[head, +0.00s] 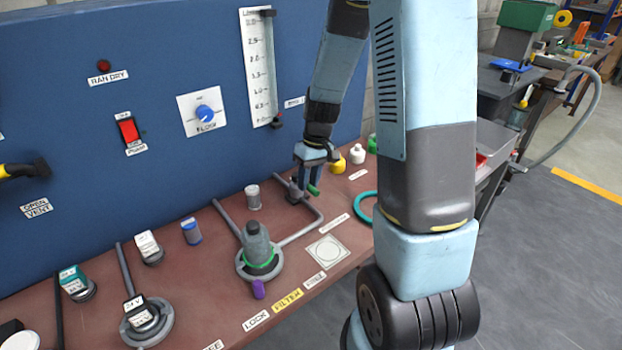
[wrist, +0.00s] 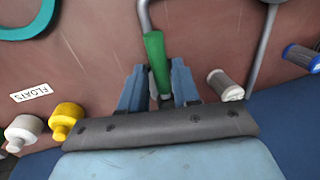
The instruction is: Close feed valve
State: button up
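The feed valve's lever has a green handle (wrist: 157,60) on a bent grey rod, seen in the wrist view. My gripper (wrist: 159,78) has one blue finger on each side of the handle's lower part. The fingers lie close against it, with little or no gap showing. In the head view my gripper (head: 313,168) is low over the bench near the panel, and the green handle (head: 313,189) shows just below it. The lever's pivot is partly hidden behind the gripper. No label naming the valve is readable.
A grey cylinder (head: 253,197) and a large grey fitting with a green ring (head: 257,248) stand left. A teal ring (head: 366,208) lies in front. The blue panel (head: 215,70) rises behind.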

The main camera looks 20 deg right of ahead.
grip_shut()
